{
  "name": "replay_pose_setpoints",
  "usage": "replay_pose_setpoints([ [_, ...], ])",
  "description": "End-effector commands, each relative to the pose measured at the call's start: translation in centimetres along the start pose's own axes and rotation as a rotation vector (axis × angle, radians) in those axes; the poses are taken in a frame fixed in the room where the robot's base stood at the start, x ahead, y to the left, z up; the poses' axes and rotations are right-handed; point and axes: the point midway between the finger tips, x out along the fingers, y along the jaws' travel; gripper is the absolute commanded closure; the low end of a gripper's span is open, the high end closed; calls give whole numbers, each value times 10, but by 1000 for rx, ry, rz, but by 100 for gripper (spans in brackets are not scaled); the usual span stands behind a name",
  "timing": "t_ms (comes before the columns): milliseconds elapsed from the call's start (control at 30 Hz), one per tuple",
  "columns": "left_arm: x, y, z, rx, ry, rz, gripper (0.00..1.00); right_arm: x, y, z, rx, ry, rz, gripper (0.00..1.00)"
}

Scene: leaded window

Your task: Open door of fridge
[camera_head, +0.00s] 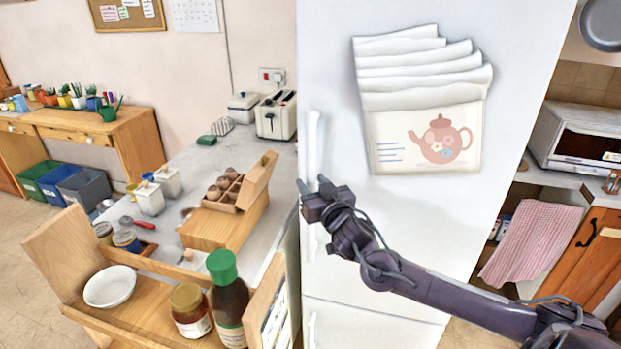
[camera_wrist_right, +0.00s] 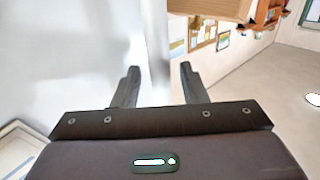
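The white fridge (camera_head: 420,215) stands in the middle of the head view, and its upper door looks shut. A long white upright handle (camera_head: 313,140) runs along the door's left edge. My right gripper (camera_head: 312,184) is at the handle's middle, its fingers pointing toward the door. In the right wrist view the fingers of my right gripper (camera_wrist_right: 160,80) are spread apart, with a pale upright bar (camera_wrist_right: 156,50), seemingly the handle, between them. Gaps show beside the bar, so I see no grip on it. My left gripper is not in view.
A lower handle (camera_head: 312,328) shows below. Left of the fridge is a counter (camera_head: 190,165) with a toaster (camera_head: 276,115) and an egg rack (camera_head: 224,188). A wooden tray (camera_head: 150,312) with jars and a bowl is in front. Paper sheets (camera_head: 425,100) hang on the door.

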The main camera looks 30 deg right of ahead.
Motion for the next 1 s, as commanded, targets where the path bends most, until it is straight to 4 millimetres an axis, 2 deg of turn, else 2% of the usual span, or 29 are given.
replay_pose_setpoints([
  [200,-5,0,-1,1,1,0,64,16,0,-1,0,1,0,61],
  [500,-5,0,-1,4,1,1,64,18,0,0,-1,-1,-1,61],
  [800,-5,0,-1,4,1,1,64,18,0,0,-1,0,-1,99],
  [1000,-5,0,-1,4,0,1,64,18,0,0,-1,-1,-1,100],
])
